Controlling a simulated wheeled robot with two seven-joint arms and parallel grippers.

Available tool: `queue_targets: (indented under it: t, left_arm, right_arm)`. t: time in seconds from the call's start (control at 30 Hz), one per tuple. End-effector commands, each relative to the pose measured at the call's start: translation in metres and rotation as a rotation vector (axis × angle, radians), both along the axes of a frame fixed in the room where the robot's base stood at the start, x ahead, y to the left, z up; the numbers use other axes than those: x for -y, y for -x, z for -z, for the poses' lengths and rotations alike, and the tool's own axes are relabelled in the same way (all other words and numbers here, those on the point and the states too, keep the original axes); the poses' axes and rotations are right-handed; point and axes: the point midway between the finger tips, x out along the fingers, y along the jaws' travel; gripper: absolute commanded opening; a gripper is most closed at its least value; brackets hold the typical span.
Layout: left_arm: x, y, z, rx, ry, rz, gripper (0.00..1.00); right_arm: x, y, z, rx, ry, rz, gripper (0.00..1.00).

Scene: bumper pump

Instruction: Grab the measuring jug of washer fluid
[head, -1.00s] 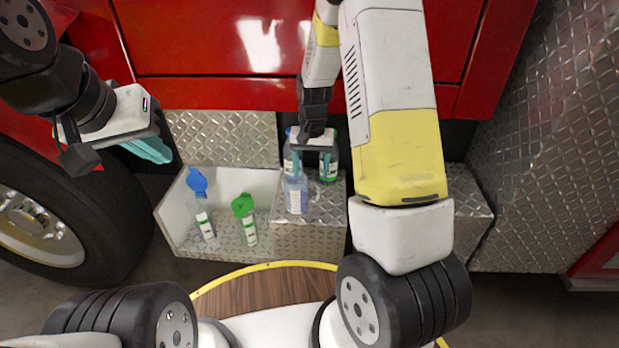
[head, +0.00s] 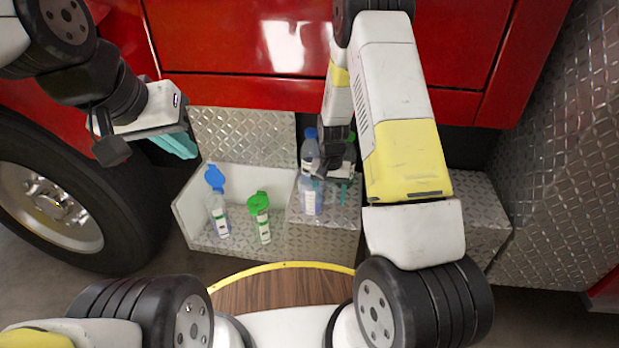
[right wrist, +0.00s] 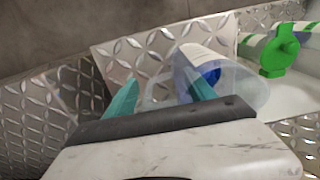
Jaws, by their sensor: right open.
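The measuring jug (head: 311,198), clear with pale blue fluid and a white label, stands on the diamond-plate step. My right gripper (head: 332,188) is open at its right side, low over the step. In the right wrist view the jug (right wrist: 240,80) shows at the right with blue fluid inside. One teal finger overlaps the jug's near side; the other is apart from it, over bare plate. A faint clear shape shows between the fingers (right wrist: 160,92), perhaps the handle. My left gripper (head: 178,143) hangs at the left, away from the jug; its finger gap is hidden.
A blue-capped bottle (head: 310,150) stands just behind the jug. A green-capped bottle behind my right gripper is mostly hidden. Left of the step, an open white-walled bin (head: 262,182) holds another blue-capped bottle (head: 217,205) and a green-capped bottle (head: 261,218). The red truck panel rises behind.

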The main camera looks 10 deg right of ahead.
Motion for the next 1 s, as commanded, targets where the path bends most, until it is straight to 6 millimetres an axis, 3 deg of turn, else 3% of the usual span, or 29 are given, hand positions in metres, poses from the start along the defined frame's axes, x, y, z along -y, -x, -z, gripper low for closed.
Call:
queue_targets:
  t: [0.1,0.4,1.0]
  left_arm:
    - [0.0,0.0,0.0,0.0,0.0,0.0,0.0]
    - [0.0,0.0,0.0,0.0,0.0,0.0,0.0]
    - [0.0,0.0,0.0,0.0,0.0,0.0,0.0]
  right_arm:
    - [-0.0001,0.0,-0.0003,0.0,0.0,0.0,0.6]
    - [0.0,0.0001,-0.0005,0.0,0.0,0.0,0.01]
    - [-0.0002,-0.0003,-0.0058,0.0,0.0,-0.001,0.0]
